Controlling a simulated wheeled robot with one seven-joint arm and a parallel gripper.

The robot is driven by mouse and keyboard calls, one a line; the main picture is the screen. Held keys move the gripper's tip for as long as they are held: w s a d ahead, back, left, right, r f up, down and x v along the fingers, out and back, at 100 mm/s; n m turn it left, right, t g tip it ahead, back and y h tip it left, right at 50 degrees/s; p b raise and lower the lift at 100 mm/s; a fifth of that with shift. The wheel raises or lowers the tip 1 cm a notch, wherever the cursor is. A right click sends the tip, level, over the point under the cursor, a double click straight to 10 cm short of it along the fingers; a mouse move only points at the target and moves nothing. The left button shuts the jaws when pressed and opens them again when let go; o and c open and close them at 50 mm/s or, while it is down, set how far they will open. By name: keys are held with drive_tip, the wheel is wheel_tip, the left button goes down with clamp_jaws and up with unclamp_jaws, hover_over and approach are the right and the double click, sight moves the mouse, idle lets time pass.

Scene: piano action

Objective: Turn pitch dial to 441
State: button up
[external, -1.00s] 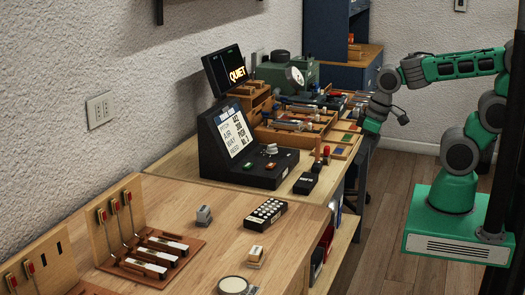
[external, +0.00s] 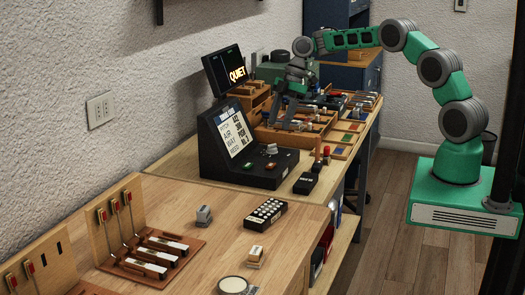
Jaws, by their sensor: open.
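A black console (external: 210,158) stands on the wooden bench with a tilted display panel (external: 235,133). The panel lists pitch, air, way and reed; its values are too small to read surely. A silver dial (external: 271,149) sits on the console's flat top, between the panel and the console's right edge. I take it for the pitch dial; its setting is not readable. My gripper (external: 284,120) points down, open, beyond the dial and above the wooden tray area behind the console. It is apart from the dial, and its fingertips are small and partly blend with the trays.
A green and a red button sit beside the dial. A "QUIET" screen (external: 225,70) stands behind the console. A wooden tray (external: 268,133) with parts lies under my gripper. A black box (external: 306,183) and a red-topped peg (external: 326,154) stand right of the console.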

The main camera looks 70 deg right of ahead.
sight(272, 148)
drive_tip(key=p+x, duration=0.1)
drive_tip(key=x, duration=0.6)
drive_tip(key=shift+a+f, duration=0.1)
drive_tip(key=shift+f, duration=0.1)
drive_tip(key=shift+c, duration=0.4)
clamp_jaws()
